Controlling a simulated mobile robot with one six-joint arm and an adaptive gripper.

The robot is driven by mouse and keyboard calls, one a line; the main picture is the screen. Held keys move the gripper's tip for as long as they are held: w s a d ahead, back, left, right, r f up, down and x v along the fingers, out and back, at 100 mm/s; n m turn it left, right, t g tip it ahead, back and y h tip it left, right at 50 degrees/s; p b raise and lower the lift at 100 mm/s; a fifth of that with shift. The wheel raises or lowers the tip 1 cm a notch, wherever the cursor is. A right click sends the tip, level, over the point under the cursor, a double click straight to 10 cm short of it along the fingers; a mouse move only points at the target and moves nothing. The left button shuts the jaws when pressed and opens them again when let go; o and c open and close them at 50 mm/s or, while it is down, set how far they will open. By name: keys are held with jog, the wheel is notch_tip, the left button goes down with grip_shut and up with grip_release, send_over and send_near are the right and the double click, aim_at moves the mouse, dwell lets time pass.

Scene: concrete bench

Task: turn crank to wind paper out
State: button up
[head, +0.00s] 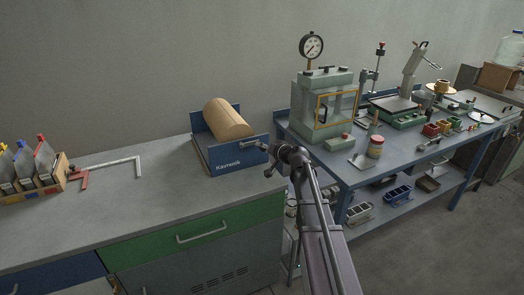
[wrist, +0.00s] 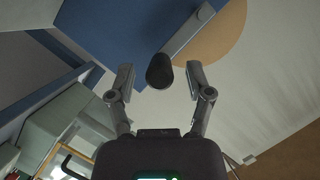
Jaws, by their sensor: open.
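The paper roll (head: 228,120), a tan cylinder, lies in a blue dispenser (head: 236,160) lettered "Kavrenik" on the bench. In the wrist view the roll's round tan end (wrist: 212,38) shows beside the blue side plate (wrist: 135,30). A grey crank arm (wrist: 190,32) crosses them, and its dark rounded knob (wrist: 159,72) points towards the wrist camera. My gripper (head: 258,158) is at the dispenser's right end. It is open, with one finger on each side of the knob and visible gaps between. In the head view my gripper hides the crank, which I cannot make out.
To the right a blue table (head: 350,178) carries a glass-fronted press (head: 325,108) and several tools. The bench before the dispenser is clear.

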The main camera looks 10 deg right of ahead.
jog(key=shift+w+a+f, duration=0.15)
jog(key=shift+w+a, duration=0.1)
jog(key=shift+w, duration=0.25)
grip_shut()
jog(key=shift+d, duration=0.3)
